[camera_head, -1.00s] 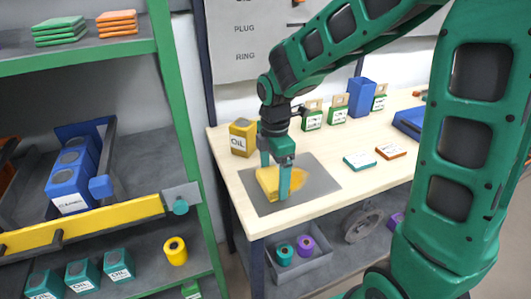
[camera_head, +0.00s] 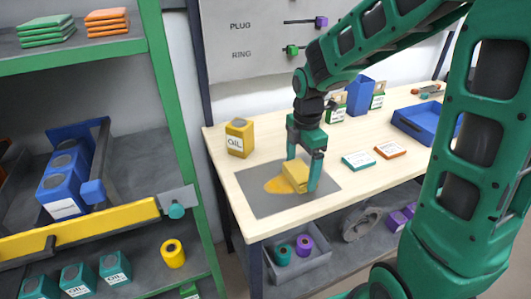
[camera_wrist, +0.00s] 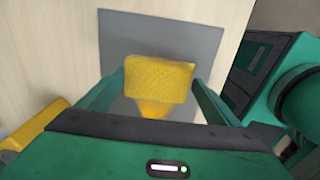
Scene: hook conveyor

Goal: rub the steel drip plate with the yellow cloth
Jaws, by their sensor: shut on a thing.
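The steel drip plate (camera_head: 260,203) is a flat grey sheet on the near left part of the wooden table. A yellow-orange stain (camera_head: 276,186) lies on it, left of the cloth. My gripper (camera_head: 302,182) points down over the plate's right half and is shut on the folded yellow cloth (camera_head: 295,172). The cloth appears to rest on the plate. In the wrist view the cloth (camera_wrist: 158,80) sits between my two fingers, with part of the yellow stain (camera_wrist: 154,110) below it and bare grey plate (camera_wrist: 150,30) beyond.
A yellow oil can (camera_head: 239,138) stands behind the plate. A green-edged card (camera_head: 358,160) and an orange-edged card (camera_head: 390,151) lie to its right, near a blue tray (camera_head: 408,122). A green-posted shelf (camera_head: 180,120) stands left of the table (camera_head: 330,205).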

